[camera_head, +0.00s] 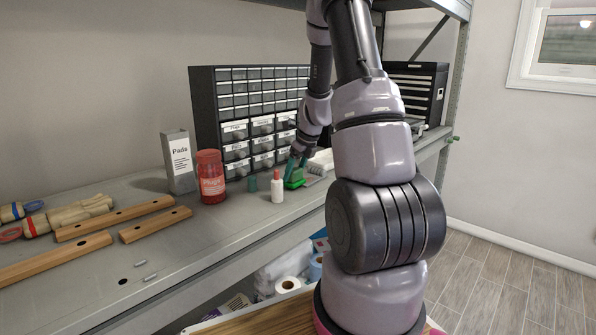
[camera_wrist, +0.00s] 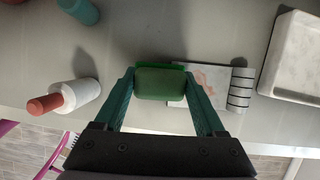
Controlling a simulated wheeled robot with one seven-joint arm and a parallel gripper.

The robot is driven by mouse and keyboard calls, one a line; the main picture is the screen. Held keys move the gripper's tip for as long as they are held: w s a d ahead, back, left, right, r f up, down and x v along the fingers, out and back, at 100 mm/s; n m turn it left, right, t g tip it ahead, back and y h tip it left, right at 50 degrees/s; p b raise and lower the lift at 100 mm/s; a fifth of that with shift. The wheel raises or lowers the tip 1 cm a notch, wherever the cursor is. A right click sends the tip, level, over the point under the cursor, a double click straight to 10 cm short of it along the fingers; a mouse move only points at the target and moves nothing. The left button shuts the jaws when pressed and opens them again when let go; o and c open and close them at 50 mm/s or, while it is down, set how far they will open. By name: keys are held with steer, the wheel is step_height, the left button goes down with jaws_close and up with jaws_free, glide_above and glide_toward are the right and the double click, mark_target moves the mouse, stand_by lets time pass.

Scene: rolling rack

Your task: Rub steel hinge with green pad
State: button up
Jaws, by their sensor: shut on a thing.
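My gripper (camera_wrist: 160,88) is shut on the green pad (camera_wrist: 160,82), with a teal finger on each side of it. The steel hinge (camera_wrist: 215,88) lies flat on the shelf, with its striped knuckles at the right and a reddish stain on its leaf. The pad overlaps the hinge's left end in the wrist view and hides part of it; I cannot tell whether they touch. The hinge (camera_head: 313,180) shows only partly there.
A white bottle with a red tip (camera_wrist: 72,96) stands left of my gripper, and a teal cap-like object (camera_wrist: 80,10) is farther back. A pale block or tray (camera_wrist: 295,55) is at the right. A red jar (camera_head: 211,178) and drawer cabinet (camera_head: 250,115) stand behind.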

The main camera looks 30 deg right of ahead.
steer(key=shift+r, duration=0.1)
steer(key=shift+r, duration=2.95)
steer(key=shift+r, duration=1.55)
steer(key=shift+f, duration=0.15)
steer(key=shift+w+d+f, duration=0.1)
steer(key=shift+d+f, duration=0.25)
steer(key=shift+f, duration=0.8)
steer(key=shift+w+d+f, duration=0.1)
steer(key=shift+d+f, duration=0.3)
steer(key=shift+f, duration=0.8)
steer(key=shift+w+d+f, duration=0.1)
steer(key=shift+d+f, duration=0.25)
steer(key=shift+f, duration=0.8)
steer(key=shift+f, duration=0.95)
